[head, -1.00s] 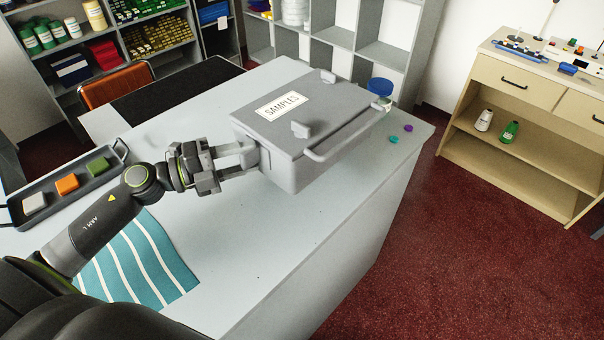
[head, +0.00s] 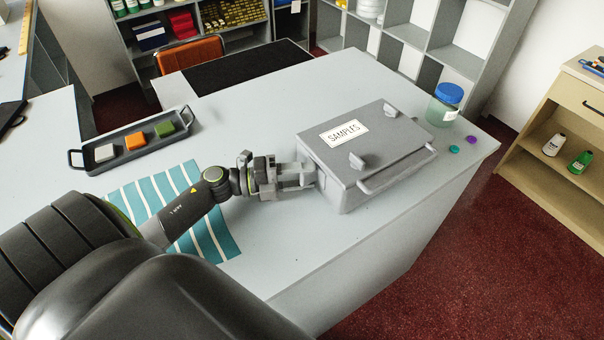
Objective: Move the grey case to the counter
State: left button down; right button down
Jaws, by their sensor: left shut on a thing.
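The grey case (head: 372,139), with a white SAMPLES label and two latches on its lid, is over the right half of the pale grey counter (head: 300,247). It is closed and looks level. Its base appears to be at or very near the counter top; I cannot tell for sure that it touches. My left gripper (head: 307,177) is shut on the left side of the case; the case's near wall and the fingers hide the exact grip. A grey bar handle shows on the case's right side. My right gripper is not in view.
A blue-lidded jar (head: 443,106) stands just beyond the case's right side, with a teal button (head: 454,149) and a purple button (head: 471,140) near the edge. A tray (head: 130,165) with three coloured blocks and a striped teal cloth (head: 147,194) lie to the left.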

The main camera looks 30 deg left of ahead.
pick_arm(q)
jog(key=c, duration=0.8)
grip_release()
jog(key=shift+s, duration=0.1)
jog(key=shift+a, duration=0.1)
jog(key=shift+s+a+f, duration=0.1)
jog(key=shift+s+a, duration=0.05)
jog(key=b+v, duration=0.3)
jog(key=v, duration=0.7)
jog(key=shift+s+a+b, duration=0.1)
jog(key=shift+a+b, duration=0.05)
jog(key=shift+b, duration=0.25)
jog(key=shift+s+a, duration=0.35)
jog(key=shift+a, duration=0.1)
